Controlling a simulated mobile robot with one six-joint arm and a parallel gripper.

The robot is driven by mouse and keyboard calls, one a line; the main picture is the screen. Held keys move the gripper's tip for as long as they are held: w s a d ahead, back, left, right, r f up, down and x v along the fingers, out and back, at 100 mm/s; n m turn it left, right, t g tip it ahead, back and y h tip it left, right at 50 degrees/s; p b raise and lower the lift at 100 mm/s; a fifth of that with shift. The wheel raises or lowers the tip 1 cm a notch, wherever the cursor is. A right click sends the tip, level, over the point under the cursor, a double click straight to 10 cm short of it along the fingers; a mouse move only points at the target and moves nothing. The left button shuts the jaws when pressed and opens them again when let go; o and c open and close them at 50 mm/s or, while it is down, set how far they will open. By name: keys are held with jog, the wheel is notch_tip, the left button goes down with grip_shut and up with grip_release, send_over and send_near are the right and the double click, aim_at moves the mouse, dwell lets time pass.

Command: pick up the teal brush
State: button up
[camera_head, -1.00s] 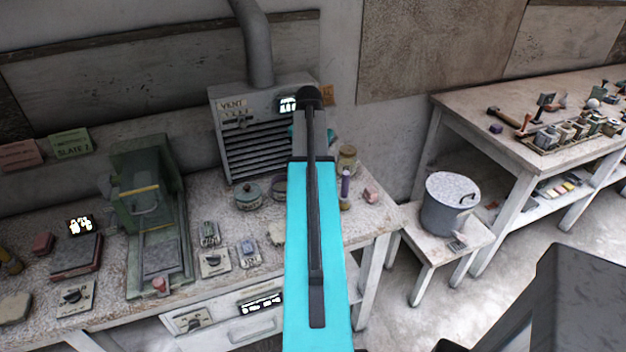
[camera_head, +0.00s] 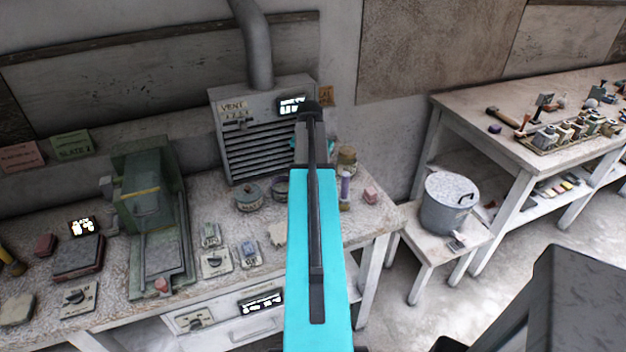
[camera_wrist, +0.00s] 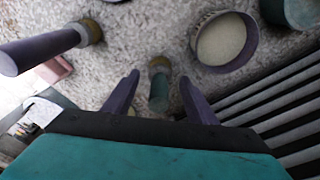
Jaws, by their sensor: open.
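The teal brush (camera_wrist: 158,92) shows in the wrist view, standing on the speckled bench, with a tan and dark lower end. My gripper (camera_wrist: 158,80) is open, with one dark finger on each side of the brush. The brush sits in the gap and I see no finger clearly touching it. In the head view the brush is hidden behind my cyan arm.
A purple brush (camera_wrist: 40,50) stands left of my gripper; it also shows in the head view (camera_head: 345,185). A round bowl (camera_wrist: 225,42) of pale material lies to the right, near the slatted vent box (camera_head: 262,140). A jar (camera_head: 347,160) stands behind the purple brush.

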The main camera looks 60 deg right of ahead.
jog(key=shift+d+f, duration=0.15)
jog(key=shift+f, duration=1.05)
jog(key=shift+c, duration=0.3)
jog(key=c, duration=1.1)
